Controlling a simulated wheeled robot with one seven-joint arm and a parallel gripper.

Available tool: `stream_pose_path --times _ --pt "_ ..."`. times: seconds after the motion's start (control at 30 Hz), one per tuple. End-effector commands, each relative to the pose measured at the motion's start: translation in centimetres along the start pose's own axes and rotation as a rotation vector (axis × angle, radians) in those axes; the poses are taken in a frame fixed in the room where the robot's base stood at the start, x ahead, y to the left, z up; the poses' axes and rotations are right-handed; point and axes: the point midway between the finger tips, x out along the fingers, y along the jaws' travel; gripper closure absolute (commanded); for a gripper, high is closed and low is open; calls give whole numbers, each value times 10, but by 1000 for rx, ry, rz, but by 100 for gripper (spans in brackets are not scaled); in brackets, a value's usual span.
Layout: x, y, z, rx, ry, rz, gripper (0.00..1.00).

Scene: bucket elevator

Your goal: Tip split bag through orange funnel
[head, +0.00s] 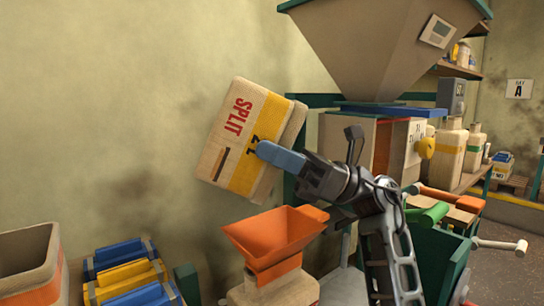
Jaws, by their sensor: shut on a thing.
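The split bag (247,137) is beige with a yellow band and the red word SPLIT, and it hangs tilted in the air left of centre. My gripper (262,152) has a blue finger pressed on the bag's face. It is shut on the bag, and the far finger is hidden. The orange funnel (277,238) sits below the bag and slightly to the right, over a pale container (275,292) at the bottom edge. The bag is apart from the funnel in the picture. No material shows pouring out.
Blue and yellow packs (128,272) lie at lower left beside an open beige bin (28,265). A large hopper (385,45) stands above a machine behind my arm. Jars (452,150) stand on a bench at right. Bare wall lies left of the bag.

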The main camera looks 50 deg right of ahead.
Motion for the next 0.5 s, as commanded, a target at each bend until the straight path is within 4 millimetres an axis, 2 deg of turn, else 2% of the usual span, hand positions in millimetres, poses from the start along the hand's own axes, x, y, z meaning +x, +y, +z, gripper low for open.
stream_pose_path --times 0.5 --pt "-4 0 0 0 -49 0 100"
